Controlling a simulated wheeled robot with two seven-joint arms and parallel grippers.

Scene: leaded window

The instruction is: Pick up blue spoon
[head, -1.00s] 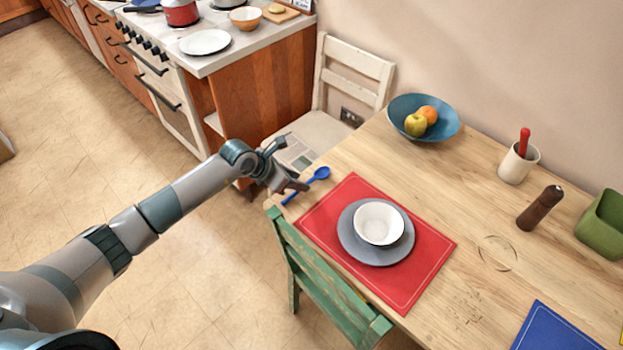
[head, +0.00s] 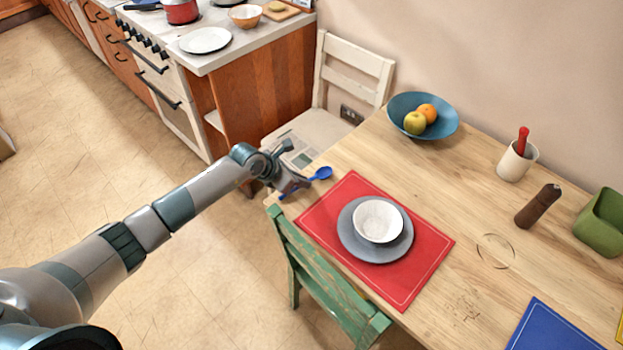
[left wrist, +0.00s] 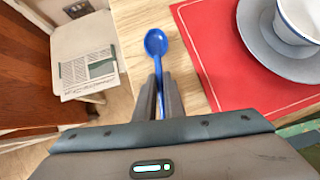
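The blue spoon (head: 322,173) lies at the left corner of the wooden table (head: 452,190), next to the red placemat (head: 318,213). In the left wrist view its bowl (left wrist: 156,42) points away from me, beyond my fingertips. My left gripper (left wrist: 160,78) has its two fingers on either side of the spoon's handle, close against it, and looks shut on it. In the head view the left gripper (head: 302,184) is low at the table corner and hides part of the handle. I cannot tell whether the spoon is clear of the tabletop. My right gripper is not in view.
A grey plate with a white bowl (head: 378,221) sits on the red placemat. A green chair (head: 325,285) stands at the near edge, and a white chair (head: 355,65) with a newspaper (left wrist: 88,75) stands beyond the gripper. A fruit bowl (head: 445,129) is farther back.

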